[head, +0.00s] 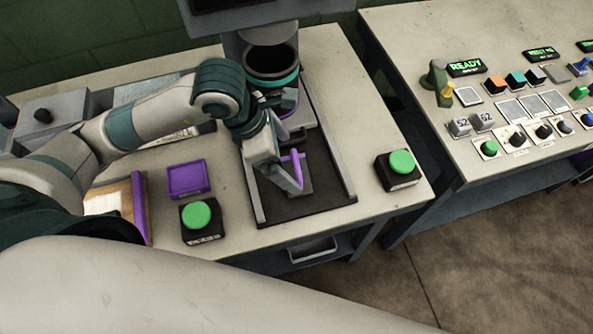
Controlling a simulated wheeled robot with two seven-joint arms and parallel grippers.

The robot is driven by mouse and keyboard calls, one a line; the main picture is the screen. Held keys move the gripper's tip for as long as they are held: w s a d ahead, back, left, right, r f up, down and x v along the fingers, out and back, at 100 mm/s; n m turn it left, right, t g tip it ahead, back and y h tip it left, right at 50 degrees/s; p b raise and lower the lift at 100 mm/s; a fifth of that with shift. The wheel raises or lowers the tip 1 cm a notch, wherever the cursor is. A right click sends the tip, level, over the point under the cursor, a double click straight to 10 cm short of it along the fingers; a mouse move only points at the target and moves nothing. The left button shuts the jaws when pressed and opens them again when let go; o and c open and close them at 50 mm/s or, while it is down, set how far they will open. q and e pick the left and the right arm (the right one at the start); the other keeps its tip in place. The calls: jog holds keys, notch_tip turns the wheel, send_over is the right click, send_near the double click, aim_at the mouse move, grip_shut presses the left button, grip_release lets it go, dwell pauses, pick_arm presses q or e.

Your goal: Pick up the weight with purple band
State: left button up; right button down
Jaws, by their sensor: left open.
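My left gripper (297,184) reaches in from the left over the dark tray of the press and points down toward the tray. Its jaws are open, though the gap between the fingers is hard to make out. A purple upright piece with a crossbar (297,162) shows right at its fingers; I cannot tell whether they touch. Behind the wrist, under the press cylinder, a round dark thing with a purple band (289,112) is partly hidden by my arm. It may be the weight. My right gripper is out of view.
The press (272,62) has a teal ring. Green buttons stand left (201,217) and right (401,163) of the dark tray (310,208). A purple dish (188,179) lies at left. A second table (430,40) carries blocks and switches. My pale arm link crosses the bottom.

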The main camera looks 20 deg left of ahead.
aim_at(296, 162)
pick_arm(q)
jog(key=shift+w+d+f+p, duration=0.2)
jog(key=shift+d+f+p, duration=0.05)
jog(key=shift+f+p, duration=0.15)
jog(key=p+x, duration=0.1)
jog(key=x, duration=0.2)
jog(key=shift+w, duration=0.15)
jog(key=shift+w+d+f, duration=0.1)
jog(key=shift+d+f, duration=0.1)
jog(key=shift+f, duration=0.3)
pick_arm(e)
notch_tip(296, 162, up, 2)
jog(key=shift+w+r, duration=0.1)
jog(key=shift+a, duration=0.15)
pick_arm(q)
jog(key=shift+w, duration=0.1)
jog(key=c, duration=1.9)
jog(key=shift+o, duration=0.2)
jog(key=shift+r, duration=0.15)
